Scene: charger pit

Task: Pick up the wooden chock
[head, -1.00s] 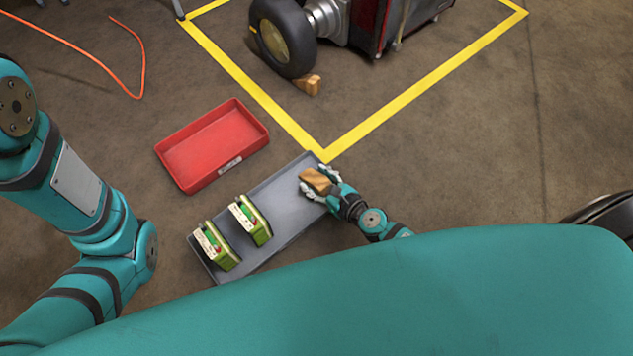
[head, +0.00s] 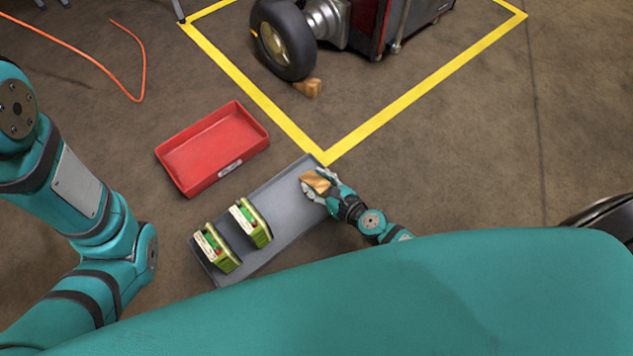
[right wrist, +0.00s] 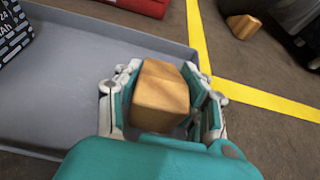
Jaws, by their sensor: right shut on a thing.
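A wooden chock (head: 315,182) is between the fingers of my right gripper (head: 319,188), at the far right end of the grey tray (head: 283,200). In the right wrist view the chock (right wrist: 160,94) shows as a tan block with a finger of my right gripper (right wrist: 163,105) on each side. The gripper is shut on it. I cannot tell whether the chock touches the tray. A second wooden chock (head: 308,88) lies on the floor by the black wheel. It also shows in the right wrist view (right wrist: 243,26). My left arm is at the left; its gripper is out of view.
Two green battery packs (head: 217,248) (head: 250,222) stand on the tray's near half. An empty red bin (head: 212,148) sits behind it. Yellow floor tape (head: 330,157) borders the area with the wheeled machine (head: 375,25). An orange cable (head: 85,52) lies at far left.

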